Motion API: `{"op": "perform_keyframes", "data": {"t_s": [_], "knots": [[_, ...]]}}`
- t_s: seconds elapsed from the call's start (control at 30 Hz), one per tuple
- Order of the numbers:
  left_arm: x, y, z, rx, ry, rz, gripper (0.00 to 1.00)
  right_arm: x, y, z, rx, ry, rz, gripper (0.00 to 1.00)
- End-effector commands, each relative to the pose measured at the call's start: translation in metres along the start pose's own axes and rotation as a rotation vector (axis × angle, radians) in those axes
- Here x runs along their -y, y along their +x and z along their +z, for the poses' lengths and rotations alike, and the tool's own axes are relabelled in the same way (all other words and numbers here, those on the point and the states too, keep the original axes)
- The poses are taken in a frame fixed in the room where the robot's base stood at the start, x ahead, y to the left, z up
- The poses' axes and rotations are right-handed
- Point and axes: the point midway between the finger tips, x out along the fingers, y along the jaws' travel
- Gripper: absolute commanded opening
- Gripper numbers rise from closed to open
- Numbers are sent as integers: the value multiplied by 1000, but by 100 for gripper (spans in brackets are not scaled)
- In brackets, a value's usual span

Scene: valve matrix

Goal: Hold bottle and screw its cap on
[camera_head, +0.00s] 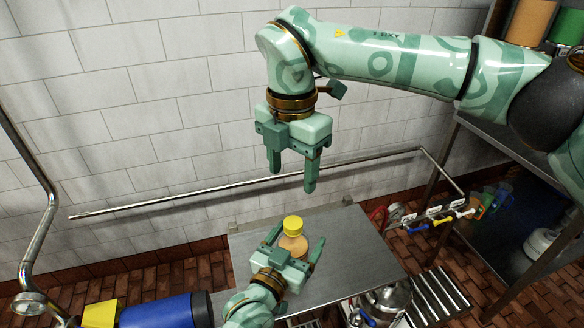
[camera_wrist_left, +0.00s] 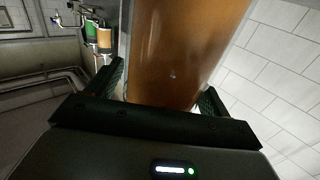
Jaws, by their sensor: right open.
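An orange bottle (camera_head: 293,243) with a yellow cap (camera_head: 293,224) on top is low in the middle of the head view. I cannot tell whether the cap is screwed on or only resting. My left gripper (camera_head: 296,244) comes up from below with one finger on each side of the bottle. In the left wrist view the bottle (camera_wrist_left: 185,50) fills the space between the dark fingers; firm contact is not clear. My right gripper (camera_head: 290,185) is open and empty, pointing down, well above the bottle and apart from it.
A steel table (camera_head: 345,245) lies below and behind the bottle, its top largely bare. A metal rail (camera_head: 200,199) runs along the tiled wall. Valves with coloured handles (camera_head: 440,219) are to the right. A blue cylinder (camera_head: 158,311) is at lower left. A shelf stands far right.

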Motion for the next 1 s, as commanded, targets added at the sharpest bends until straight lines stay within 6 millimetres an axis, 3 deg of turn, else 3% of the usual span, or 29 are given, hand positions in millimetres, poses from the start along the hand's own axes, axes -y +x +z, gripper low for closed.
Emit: {"op": "perform_keyframes", "data": {"t_s": [0.3, 0.47, 1.0], "knots": [[0, -1, -1, -2, 0, 0, 84, 0, 0, 0, 0, 0, 0, 58], [0, -16, -1, -1, 0, 0, 84, 0, -4, 0, 1, 0, 1, 58], [0, -137, 0, 1, 0, 1, 84, 1, -21, -1, 6, 0, 5, 58]]}}
